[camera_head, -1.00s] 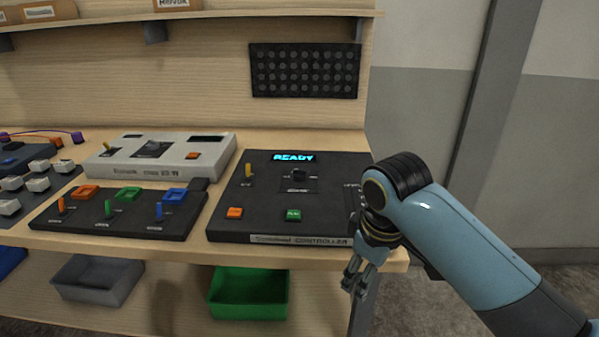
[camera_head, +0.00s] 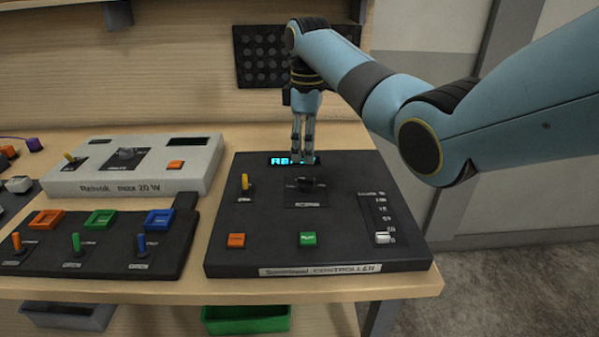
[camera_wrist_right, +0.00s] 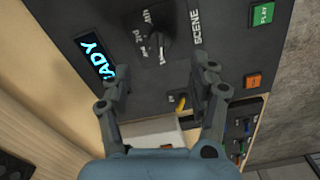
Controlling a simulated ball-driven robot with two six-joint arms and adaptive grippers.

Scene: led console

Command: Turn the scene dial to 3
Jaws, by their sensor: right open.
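The black scene dial (camera_head: 312,185) sits on the dark controller console (camera_head: 268,215), below its blue-lit display (camera_head: 284,161). In the right wrist view the dial (camera_wrist_right: 158,42) shows beside the word SCENE, with small position marks around it; I cannot tell which mark it points to. My right gripper (camera_head: 303,154) points down above the display, a little behind the dial, and covers part of the lit text. In the right wrist view its fingers (camera_wrist_right: 165,74) are spread and empty, with the dial just beyond their tips. My left gripper is not in view.
The console also carries a yellow toggle (camera_head: 245,182), an orange button (camera_head: 236,240), a green button (camera_head: 308,239) and a white slider (camera_head: 384,238). A grey unit (camera_head: 135,185) and a dark toggle panel (camera_head: 100,262) stand to the left. A perforated panel (camera_head: 262,55) is behind.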

